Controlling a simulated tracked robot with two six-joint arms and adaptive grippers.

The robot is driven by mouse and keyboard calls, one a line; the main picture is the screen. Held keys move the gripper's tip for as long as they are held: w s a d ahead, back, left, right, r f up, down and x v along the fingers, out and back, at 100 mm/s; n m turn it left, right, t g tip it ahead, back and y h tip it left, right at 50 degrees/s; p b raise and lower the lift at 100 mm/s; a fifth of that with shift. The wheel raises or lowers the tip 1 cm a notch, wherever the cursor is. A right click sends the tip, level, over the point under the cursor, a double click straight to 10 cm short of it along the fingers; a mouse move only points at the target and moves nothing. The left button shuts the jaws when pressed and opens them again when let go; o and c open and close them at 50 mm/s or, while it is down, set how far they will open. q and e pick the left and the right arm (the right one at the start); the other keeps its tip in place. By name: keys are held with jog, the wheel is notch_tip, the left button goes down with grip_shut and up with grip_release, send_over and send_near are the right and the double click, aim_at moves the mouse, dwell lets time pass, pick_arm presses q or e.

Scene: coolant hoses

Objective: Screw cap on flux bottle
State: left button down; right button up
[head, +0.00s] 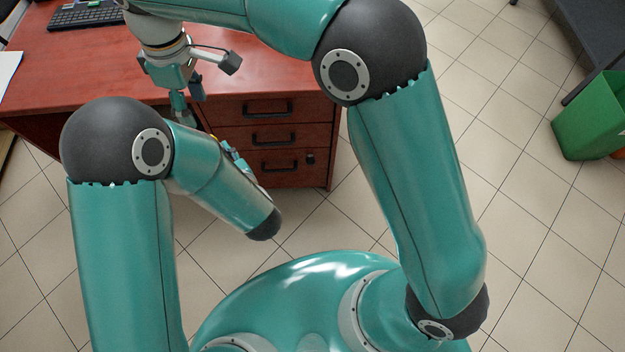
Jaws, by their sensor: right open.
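I see no flux bottle and no cap in the head view. My right gripper (188,108) hangs in front of the red desk, near its front edge and above the drawers. Its fingers point down and are open, with nothing visible between them. My left arm bends in the left half, and its forearm hides most of what lies behind it. Small parts that may belong to my left gripper show just behind that forearm, too little to tell its state.
The red desk (60,75) stands at upper left, with drawers (275,136) in front. A keyboard (88,16) and white paper (9,68) lie on it. A green bin (590,118) stands at right beside a dark table (598,30).

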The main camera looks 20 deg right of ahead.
jog(key=shift+w+d+f+m+y, duration=0.2)
jog(key=shift+f+m+y, duration=0.15)
jog(key=shift+m, duration=0.65)
jog(key=s+d+f+m+y, duration=0.1)
jog(key=d+f+m, duration=0.25)
jog(key=f, duration=0.35)
jog(key=d+f+m+t+y, duration=0.1)
jog(key=d+f+m, duration=0.2)
jog(key=f+m, duration=0.35)
jog(key=s+d+f+m+y, duration=0.1)
jog(key=d+f+m, duration=0.2)
jog(key=f, duration=0.6)
jog(key=s+d+f, duration=0.3)
jog(key=s+f, duration=0.2)
jog(key=s, duration=0.4)
jog(key=s+d+f, duration=0.4)
jog(key=s+f, duration=0.2)
jog(key=s, duration=0.3)
jog(key=shift+n, duration=0.4)
jog(key=shift+h, duration=0.25)
